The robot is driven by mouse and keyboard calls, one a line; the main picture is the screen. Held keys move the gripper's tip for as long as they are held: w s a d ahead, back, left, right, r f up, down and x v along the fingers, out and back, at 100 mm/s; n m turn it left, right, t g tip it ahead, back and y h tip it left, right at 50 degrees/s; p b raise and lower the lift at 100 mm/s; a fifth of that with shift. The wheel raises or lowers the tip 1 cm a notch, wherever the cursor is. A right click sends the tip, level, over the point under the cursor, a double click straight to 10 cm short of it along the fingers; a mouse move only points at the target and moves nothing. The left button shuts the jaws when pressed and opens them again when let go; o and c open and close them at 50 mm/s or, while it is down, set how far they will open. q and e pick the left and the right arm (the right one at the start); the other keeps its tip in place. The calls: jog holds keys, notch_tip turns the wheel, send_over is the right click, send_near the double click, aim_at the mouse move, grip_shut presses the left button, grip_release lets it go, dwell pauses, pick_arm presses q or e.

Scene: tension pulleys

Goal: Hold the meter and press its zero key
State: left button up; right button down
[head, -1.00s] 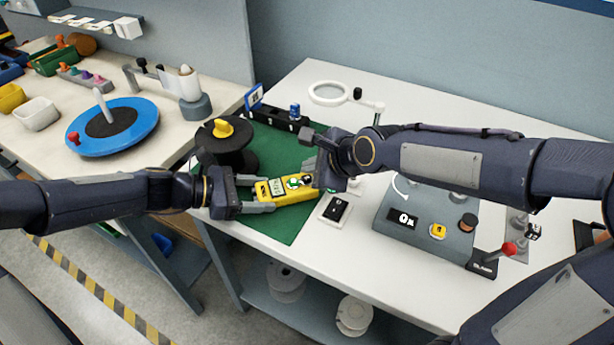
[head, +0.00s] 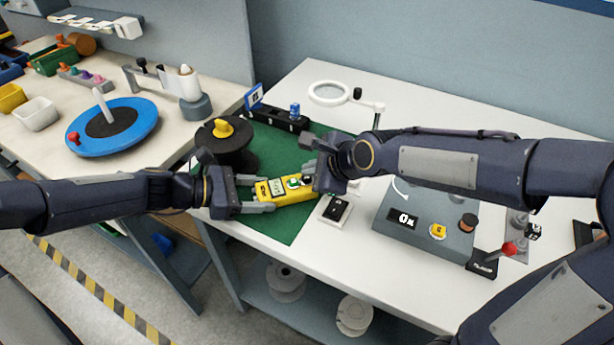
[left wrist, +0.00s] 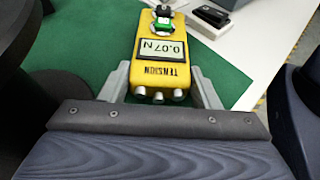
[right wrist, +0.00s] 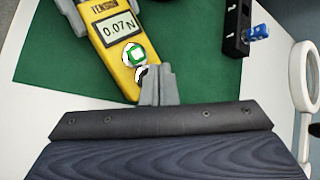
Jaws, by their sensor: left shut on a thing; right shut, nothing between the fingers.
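My left gripper (head: 258,195) is shut on the meter's lower end, with one finger along each side. A green key with a white middle (right wrist: 136,54) sits on the meter's face past the display. My right gripper (right wrist: 158,78) is shut and empty at the meter's far end, its fingertips close beside the keys. They partly cover a dark-and-white spot (right wrist: 142,73) beside the green key. I cannot tell whether they touch the meter.
A black spool with a yellow knob (head: 226,142) stands left of the meter on the green mat (head: 284,150). A small black-topped block (head: 336,209) lies right of it. A grey control box (head: 425,220) and a ring magnifier (head: 330,93) stand further right and back.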

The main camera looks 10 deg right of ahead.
aim_at(311, 180)
jog(key=shift+f, duration=0.45)
dwell(0.6)
jog(key=shift+r, duration=0.9)
jog(key=shift+r, duration=0.1)
jog(key=shift+r, duration=2.4)
pick_arm(q)
jog(key=o, duration=1.3)
jog(key=shift+a, duration=0.1)
